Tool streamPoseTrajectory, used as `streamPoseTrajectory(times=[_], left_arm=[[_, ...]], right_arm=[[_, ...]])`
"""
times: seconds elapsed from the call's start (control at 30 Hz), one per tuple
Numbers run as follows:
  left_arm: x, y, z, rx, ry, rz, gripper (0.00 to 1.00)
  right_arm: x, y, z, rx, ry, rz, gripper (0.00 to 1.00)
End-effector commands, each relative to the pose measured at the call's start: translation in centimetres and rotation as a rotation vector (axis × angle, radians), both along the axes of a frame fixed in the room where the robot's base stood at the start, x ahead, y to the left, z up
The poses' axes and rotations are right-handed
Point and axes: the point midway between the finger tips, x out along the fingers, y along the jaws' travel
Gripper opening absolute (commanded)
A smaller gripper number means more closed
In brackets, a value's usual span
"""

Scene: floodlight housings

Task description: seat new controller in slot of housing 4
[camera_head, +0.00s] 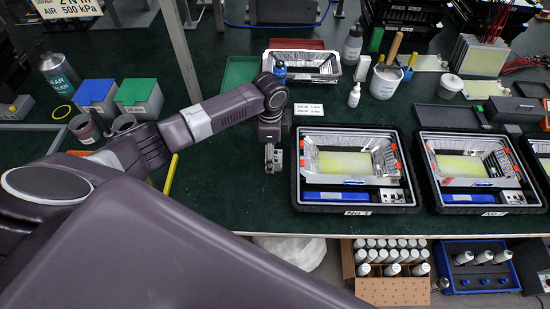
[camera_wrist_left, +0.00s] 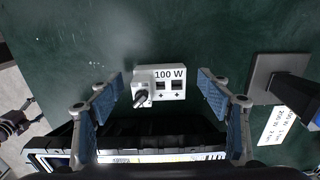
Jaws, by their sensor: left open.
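My left gripper (camera_head: 273,158) hangs over the green table, just left of the nearer housing tray. In the left wrist view its fingers (camera_wrist_left: 160,98) are open and apart. A white controller (camera_wrist_left: 163,82) marked "100 W", with a black knob and two dark sockets, shows between them, with no finger visibly touching it. In the head view I cannot make it out apart from the gripper. My right gripper is not in view.
The near tray's black edge (camera_wrist_left: 180,127) shows close below the fingers. A white card (camera_wrist_left: 276,126) lies on the table. A white-rimmed tray (camera_head: 268,62), small bottle (camera_head: 354,95) and tool tub (camera_head: 385,83) stand behind.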

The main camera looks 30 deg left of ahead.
Motion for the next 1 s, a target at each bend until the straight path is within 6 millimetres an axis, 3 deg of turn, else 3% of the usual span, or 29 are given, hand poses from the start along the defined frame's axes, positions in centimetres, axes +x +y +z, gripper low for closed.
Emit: streamPoseTrajectory(times=[0.13, 0.37, 0.8, 1.0], left_arm=[[0.0, -0.1, -1.5, -0.001, 0.000, 0.000, 0.71], [0.0, -0.1, -1.7, 0.000, -0.001, -0.001, 0.71], [0.0, -0.1, -1.7, 0.000, -0.001, 0.000, 0.25], [0.0, -0.1, -1.7, 0.000, -0.002, 0.000, 0.24]], right_arm=[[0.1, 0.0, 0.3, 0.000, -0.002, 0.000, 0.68], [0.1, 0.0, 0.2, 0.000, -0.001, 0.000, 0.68], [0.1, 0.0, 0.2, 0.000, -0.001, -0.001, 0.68], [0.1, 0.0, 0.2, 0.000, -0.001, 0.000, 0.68]])
